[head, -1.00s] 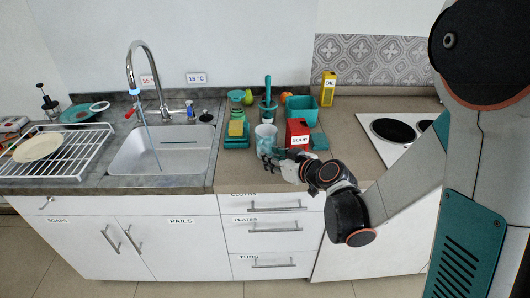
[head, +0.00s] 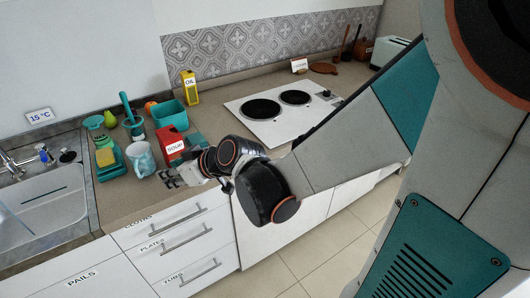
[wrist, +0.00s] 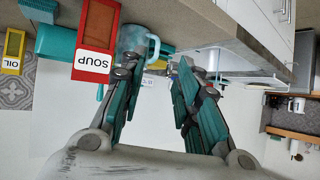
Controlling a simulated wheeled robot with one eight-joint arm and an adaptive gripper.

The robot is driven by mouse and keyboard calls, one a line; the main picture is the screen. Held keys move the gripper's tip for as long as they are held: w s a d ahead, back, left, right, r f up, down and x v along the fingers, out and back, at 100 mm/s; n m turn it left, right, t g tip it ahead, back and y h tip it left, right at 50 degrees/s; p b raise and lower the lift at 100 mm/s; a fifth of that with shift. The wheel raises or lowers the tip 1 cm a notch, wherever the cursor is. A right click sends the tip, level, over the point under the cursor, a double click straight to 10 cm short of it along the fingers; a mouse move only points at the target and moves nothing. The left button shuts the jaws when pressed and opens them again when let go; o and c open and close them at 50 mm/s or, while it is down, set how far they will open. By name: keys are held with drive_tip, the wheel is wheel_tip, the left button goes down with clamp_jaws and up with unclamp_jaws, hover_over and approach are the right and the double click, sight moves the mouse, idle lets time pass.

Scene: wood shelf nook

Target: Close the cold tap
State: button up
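The cold tap (head: 44,154) has a small blue handle and stands at the back rim of the sink, at the left of the head view. Part of the metal faucet (head: 12,162) shows beside it, but the spout is out of view. Whether water runs now is hidden. My gripper (head: 172,178) is over the counter's front part, by the red soup box (head: 174,146) and the patterned mug (head: 141,158), well to the right of the tap. In the wrist view my gripper (wrist: 158,75) has its fingers apart with nothing between them.
A green scale with a yellow sponge (head: 106,157), a teal mortar (head: 134,128), a teal tub (head: 171,116) and a yellow oil box (head: 190,87) crowd the counter between my arm and the back wall. The cooktop (head: 285,118) lies to the right.

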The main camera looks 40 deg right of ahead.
drive_tip(key=s+d+r+m+g+h, duration=0.1)
drive_tip(key=s+d, duration=0.3)
drive_tip(key=s, duration=0.4)
drive_tip(key=s+d+r+m+g+h, duration=0.1)
drive_tip(key=s+d+r+m+h, duration=0.2)
drive_tip(key=s, duration=0.6)
drive_tip(key=shift+d+r+m+g+h, duration=0.25)
drive_tip(key=shift+d+m+g+h, duration=0.15)
drive_tip(key=shift+d+h, duration=0.25)
drive_tip(key=shift+s+d, duration=0.15)
drive_tip(key=shift+s, duration=0.2)
clamp_jaws()
drive_tip(key=shift+w+r, duration=0.1)
